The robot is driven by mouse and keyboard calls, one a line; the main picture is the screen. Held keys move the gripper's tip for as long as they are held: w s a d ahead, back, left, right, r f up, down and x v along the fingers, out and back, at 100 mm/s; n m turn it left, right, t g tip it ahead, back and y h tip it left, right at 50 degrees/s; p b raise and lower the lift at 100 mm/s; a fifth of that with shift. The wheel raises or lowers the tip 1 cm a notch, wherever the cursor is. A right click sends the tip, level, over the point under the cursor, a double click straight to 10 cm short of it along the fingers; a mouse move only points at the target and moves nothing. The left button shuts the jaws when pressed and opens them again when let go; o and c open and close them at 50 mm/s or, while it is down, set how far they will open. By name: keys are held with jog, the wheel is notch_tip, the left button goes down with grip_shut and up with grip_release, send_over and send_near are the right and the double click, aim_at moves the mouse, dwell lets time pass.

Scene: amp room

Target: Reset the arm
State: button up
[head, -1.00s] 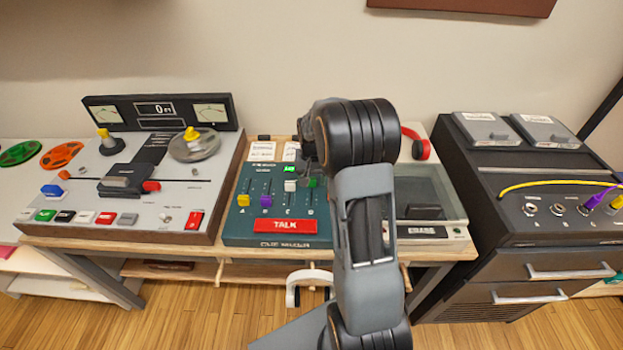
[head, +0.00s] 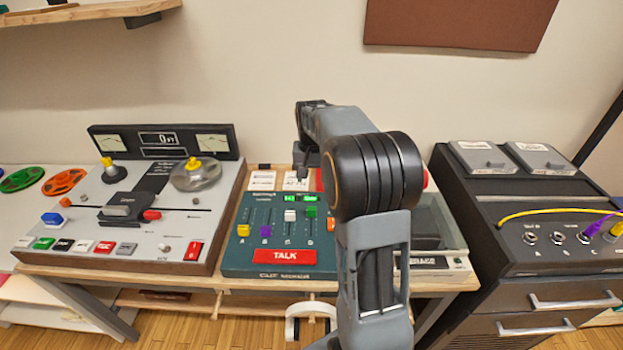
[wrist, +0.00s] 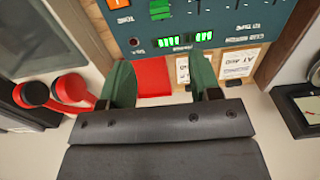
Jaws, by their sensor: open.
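My arm rises in front of the desk in the head view, its forearm reaching away from me. My gripper (head: 302,168) is over the back edge of the teal cue mixer (head: 268,228), partly hidden by my arm. In the wrist view, my gripper (wrist: 162,82) has its two green fingers spread apart with nothing between them. Beyond the fingers lie the mixer's back edge with lit green displays (wrist: 188,41), a red patch (wrist: 153,78) and white paper labels (wrist: 238,62).
A tape machine (head: 75,222) with reels stands left. Red and black headphones (wrist: 50,100) lie beside my gripper in the wrist view. A dark patch-panel cabinet (head: 520,262) stands right. A wall shelf (head: 90,14) is upper left; a brown panel (head: 455,22) hangs on the wall.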

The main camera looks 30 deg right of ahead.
jog(key=shift+w, duration=0.1)
dwell(0.4)
jog(key=s+a+r+n+t+p, duration=0.1)
jog(key=s+a+r+n+p, duration=0.2)
jog(key=s+a, duration=0.3)
jog(key=s+a+r+n+t+p, duration=0.2)
jog(key=s+a, duration=0.5)
jog(key=s, duration=0.7)
jog(key=shift+a+r+n+t+p, duration=0.3)
jog(key=shift+r+n+p, duration=0.25)
jog(key=shift+r, duration=0.35)
